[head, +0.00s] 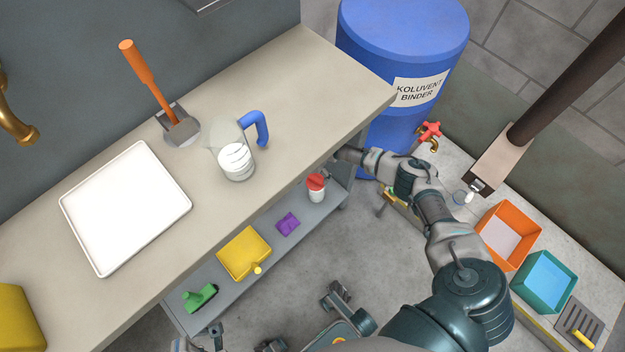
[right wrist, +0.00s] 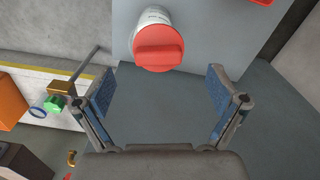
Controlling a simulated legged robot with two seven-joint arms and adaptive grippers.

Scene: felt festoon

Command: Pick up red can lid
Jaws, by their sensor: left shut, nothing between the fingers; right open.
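The red can lid (head: 315,181) sits on a small white can (head: 317,196) at the right end of the grey lower shelf. In the right wrist view the red lid (right wrist: 158,48) has a raised bar across it, and the white can (right wrist: 152,16) shows behind it. My right gripper (right wrist: 162,90) is open, its fingers apart on either side below the lid and not touching it. In the head view that hand is partly hidden by the worktop edge beside the can. My left gripper (head: 200,341) is shut and empty at the bottom edge, partly cut off.
The worktop (head: 290,85) overhangs the grey shelf (head: 270,279). A purple piece (head: 288,223), a yellow dustpan-like tray (head: 243,254) and a green item (head: 200,297) share the shelf. A blue drum (head: 402,40) stands behind my right arm. Orange (head: 508,236) and teal (head: 545,278) bins are at the right.

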